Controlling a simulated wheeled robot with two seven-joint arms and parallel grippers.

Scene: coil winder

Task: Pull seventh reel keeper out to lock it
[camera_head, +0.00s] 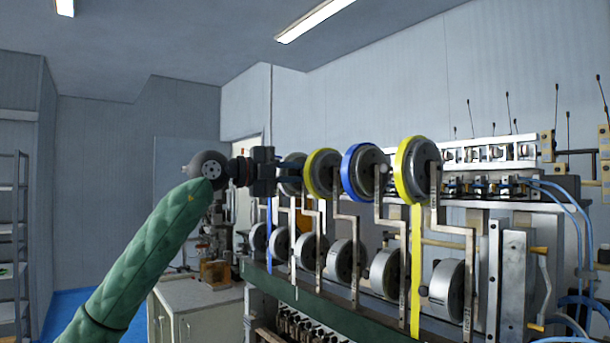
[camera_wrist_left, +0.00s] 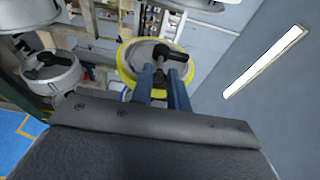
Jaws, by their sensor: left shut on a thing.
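My left gripper (camera_head: 289,170) reaches in from the left to the far end of the upper row of reels. In the left wrist view, my left gripper (camera_wrist_left: 162,72) has its two blue-grey fingers against the black reel keeper (camera_wrist_left: 172,58) at the centre of a yellow-rimmed reel (camera_wrist_left: 126,68). The gripper is shut on this keeper; the exact contact is partly hidden by the fingers. In the head view, the far grey reel (camera_head: 294,160) is partly covered by the gripper, and the keeper cannot be made out there. My right gripper is in neither view.
Nearer upper reels are yellow-rimmed (camera_head: 321,174), blue-rimmed (camera_head: 361,172) and yellow-rimmed (camera_head: 408,170). Cranked metal arms and a lower row of grey drums (camera_head: 446,290) stand below. A white cabinet (camera_head: 200,312) is behind my arm. The room at left is open.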

